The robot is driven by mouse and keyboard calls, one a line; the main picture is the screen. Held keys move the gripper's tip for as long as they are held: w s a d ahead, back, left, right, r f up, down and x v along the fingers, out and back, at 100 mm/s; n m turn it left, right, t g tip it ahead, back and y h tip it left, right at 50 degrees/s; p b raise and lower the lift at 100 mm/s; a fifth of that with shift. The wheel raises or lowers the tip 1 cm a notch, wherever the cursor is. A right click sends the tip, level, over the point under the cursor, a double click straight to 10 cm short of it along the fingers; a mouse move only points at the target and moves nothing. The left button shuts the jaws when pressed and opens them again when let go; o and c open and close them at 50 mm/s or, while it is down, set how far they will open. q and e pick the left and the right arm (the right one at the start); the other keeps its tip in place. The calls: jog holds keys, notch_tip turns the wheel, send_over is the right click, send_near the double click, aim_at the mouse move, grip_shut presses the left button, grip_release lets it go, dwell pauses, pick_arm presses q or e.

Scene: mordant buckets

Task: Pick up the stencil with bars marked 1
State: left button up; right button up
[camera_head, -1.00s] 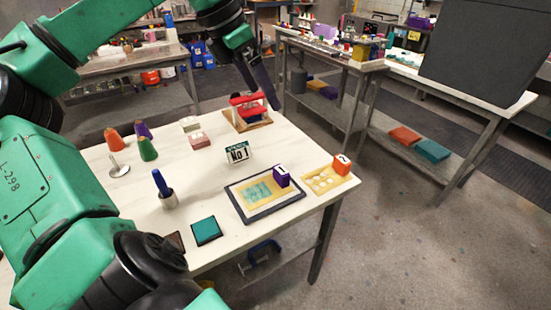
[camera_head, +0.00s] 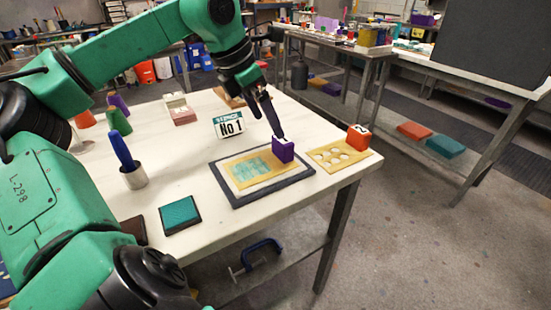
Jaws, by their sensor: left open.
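The bar stencil is a yellow sheet (camera_head: 240,184) with cut-outs over a teal patch, lying on a dark-framed board (camera_head: 237,203). A purple block (camera_head: 283,151) stands at its right end; its white top label is mostly hidden behind my gripper now. My left gripper (camera_head: 277,131) reaches down from above, with its dark finger tips at the top of the purple block. It is open, and I cannot tell whether it touches the block. A second yellow stencil (camera_head: 316,153) with round holes and an orange block (camera_head: 358,138) marked 2 lies to the right. My right gripper is not in view.
A "No 1" sign (camera_head: 229,125) stands behind the board. A teal pad (camera_head: 180,215), a metal cup (camera_head: 134,178) with a blue-handled tool, and coloured cones stand to the left. The table's (camera_head: 262,220) front edge is close to the board.

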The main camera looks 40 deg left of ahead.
aim_at(277, 144)
pick_arm(q)
jog(key=x, duration=0.5)
jog(key=p+x, duration=0.1)
jog(key=x, duration=0.4)
jog(key=shift+a, duration=0.25)
jog(key=c, duration=1.3)
